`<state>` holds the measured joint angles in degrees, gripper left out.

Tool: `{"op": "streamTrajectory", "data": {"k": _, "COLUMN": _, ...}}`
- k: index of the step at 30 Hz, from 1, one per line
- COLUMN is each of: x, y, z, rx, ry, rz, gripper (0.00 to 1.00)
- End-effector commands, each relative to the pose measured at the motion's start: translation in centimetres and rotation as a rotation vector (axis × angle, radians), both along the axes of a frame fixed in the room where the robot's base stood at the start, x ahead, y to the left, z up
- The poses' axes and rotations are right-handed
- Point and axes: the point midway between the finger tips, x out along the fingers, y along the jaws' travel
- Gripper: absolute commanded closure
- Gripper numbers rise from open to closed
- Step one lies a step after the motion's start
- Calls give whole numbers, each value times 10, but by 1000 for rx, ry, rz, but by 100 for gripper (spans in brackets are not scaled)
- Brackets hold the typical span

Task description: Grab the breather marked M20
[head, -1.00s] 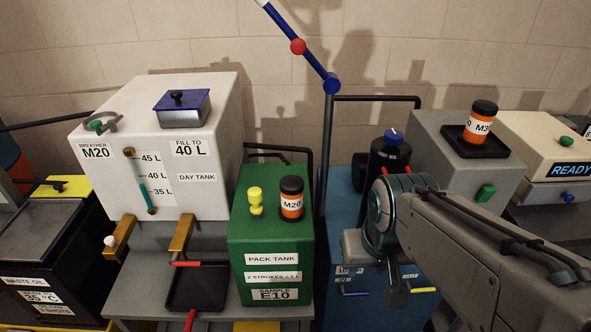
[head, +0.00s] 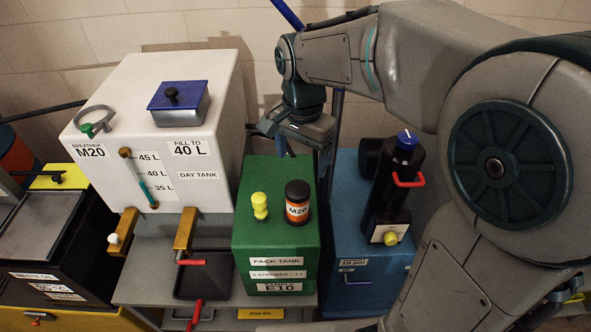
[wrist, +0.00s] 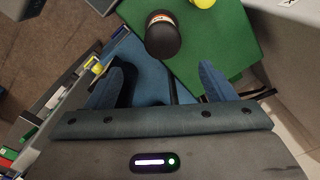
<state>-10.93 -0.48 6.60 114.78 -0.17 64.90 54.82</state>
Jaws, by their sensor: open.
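The breather marked M20 (head: 297,204) is a small canister with a black cap and an orange and white band. It stands upright on top of the green pack tank (head: 250,235), right of a yellow knob. In the wrist view the breather (wrist: 163,40) shows from above, beyond the gap between my fingers. My gripper (head: 301,152) is open and empty, pointing down, above and behind the breather in the head view. Its two blue fingertips (wrist: 160,72) are apart and do not touch it.
The yellow knob (head: 260,206) is close beside the breather. Left stands the white day tank (head: 135,100), whose "BREATHER M20" label is by a green fitting with a grey ring (head: 97,124). Right is a blue unit (head: 350,215) with a black cylinder (head: 392,190).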

Motion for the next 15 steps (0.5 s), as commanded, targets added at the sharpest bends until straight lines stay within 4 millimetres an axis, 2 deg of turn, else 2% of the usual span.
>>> {"op": "streamTrajectory", "data": {"k": 2, "x": 4, "y": 7, "z": 2, "rx": -1, "ry": 12, "rz": -25, "gripper": 23}}
{"op": "streamTrajectory", "data": {"k": 5, "x": 6, "y": 9, "z": -8, "rx": -1, "ry": 19, "rz": -40, "gripper": 23}}
{"op": "streamTrajectory", "data": {"k": 15, "x": 5, "y": 9, "z": -71, "rx": -1, "ry": 18, "rz": -40, "gripper": 23}}
